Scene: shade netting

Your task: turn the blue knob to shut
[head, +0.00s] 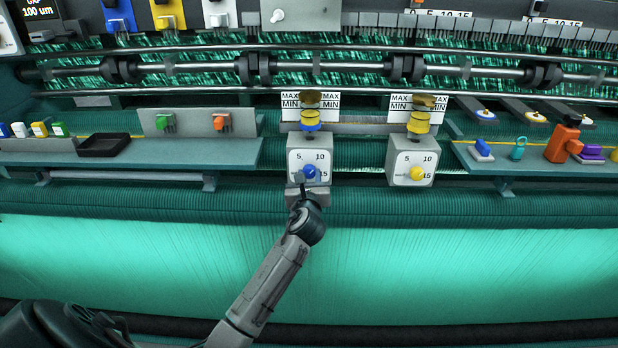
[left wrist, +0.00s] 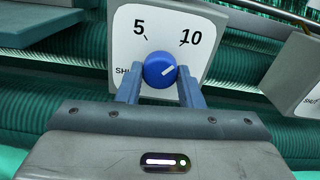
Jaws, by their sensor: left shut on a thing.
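The SHUT label (left wrist: 121,71) at the left is partly hidden by a finger. In the head view my left gripper (head: 306,182) reaches the knob from below. My right gripper is not in view.
A similar dial with a yellow knob (head: 417,174) stands just to the right. Shelves with small items flank the dials, including a black tray (head: 104,145) and an orange tool (head: 562,143). Green netting (head: 440,255) spreads below.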

